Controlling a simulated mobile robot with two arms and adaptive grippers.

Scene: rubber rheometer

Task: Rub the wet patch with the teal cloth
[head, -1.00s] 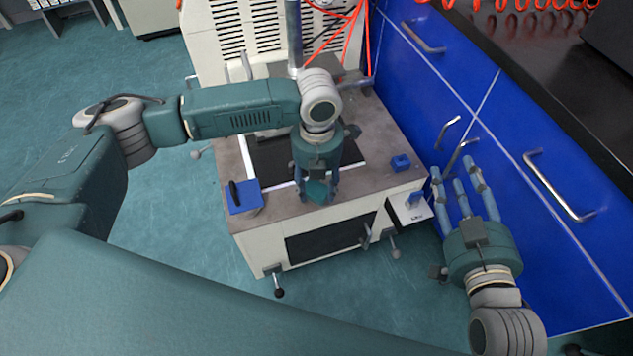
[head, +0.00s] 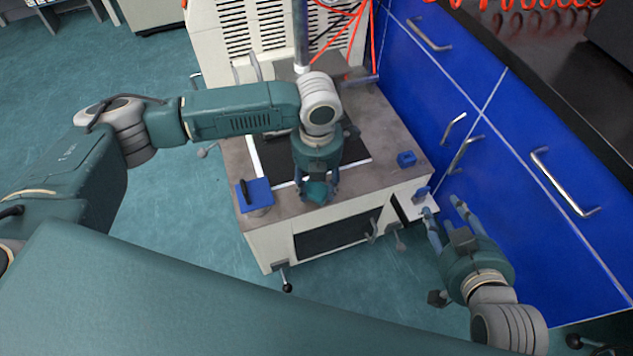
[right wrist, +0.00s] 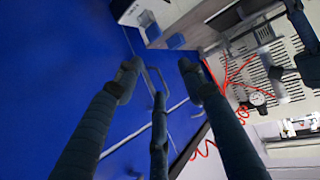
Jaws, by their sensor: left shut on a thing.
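My left gripper (head: 318,194) reaches down over the front part of the rheometer's grey top (head: 285,204). It is shut on the teal cloth (head: 317,188), which shows as a small bunch between its fingers at the top's surface. I cannot make out the wet patch; the gripper and cloth cover part of the top there. My right gripper (head: 443,212) is in front of the blue drawers, right of the machine, with its fingers spread and empty. It also shows open in the right wrist view (right wrist: 160,82).
A dark plate (head: 350,150) lies behind the left gripper. A blue pad with a black handle (head: 256,194) sits at the top's left corner, a small blue block (head: 406,159) at the right. Blue drawers (head: 480,150) with metal handles stand close on the right.

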